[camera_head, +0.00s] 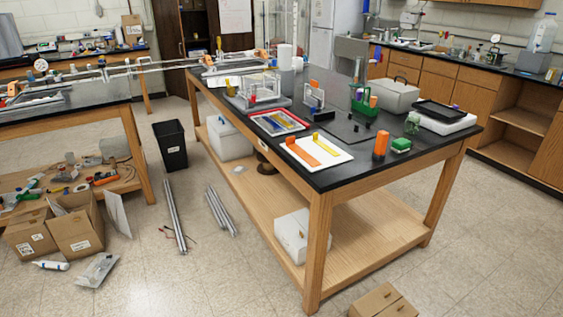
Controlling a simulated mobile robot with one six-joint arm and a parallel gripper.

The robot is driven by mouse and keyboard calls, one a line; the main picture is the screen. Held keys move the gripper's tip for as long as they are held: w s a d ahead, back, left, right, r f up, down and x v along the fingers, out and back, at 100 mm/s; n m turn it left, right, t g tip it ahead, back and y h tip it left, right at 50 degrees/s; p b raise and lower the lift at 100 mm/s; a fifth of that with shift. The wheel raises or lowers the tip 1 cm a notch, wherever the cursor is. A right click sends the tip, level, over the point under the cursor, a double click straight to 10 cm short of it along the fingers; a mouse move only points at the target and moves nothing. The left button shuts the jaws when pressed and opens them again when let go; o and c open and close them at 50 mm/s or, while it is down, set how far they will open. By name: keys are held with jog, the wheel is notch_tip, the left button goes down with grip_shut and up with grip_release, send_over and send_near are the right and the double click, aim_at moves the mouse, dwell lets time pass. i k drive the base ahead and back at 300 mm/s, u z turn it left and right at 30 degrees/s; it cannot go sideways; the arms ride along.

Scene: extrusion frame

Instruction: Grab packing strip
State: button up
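I cannot tell for sure which thing is the packing strip. A flat orange strip (301,153) lies on a white board (338,159) near the front left edge of the black-topped table. A narrower yellow strip (328,145) lies beside it on the same board, to its right. Long grey metal bars (175,217) lie on the floor left of the table, and a second, shorter bundle of bars (221,212) lies nearer to it. My gripper is not in view.
The black-topped table (345,180) has a wooden lower shelf. A black bin (170,145) and open cardboard boxes (76,230) stand left.

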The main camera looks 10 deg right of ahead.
aim_at(290, 142)
jog(key=u, duration=0.3)
jog(key=k, duration=0.9)
jog(key=u, duration=0.7)
jog(key=i, duration=0.6)
jog(key=u, duration=0.45)
jog(key=i, duration=2.05)
jog(key=z, duration=0.2)
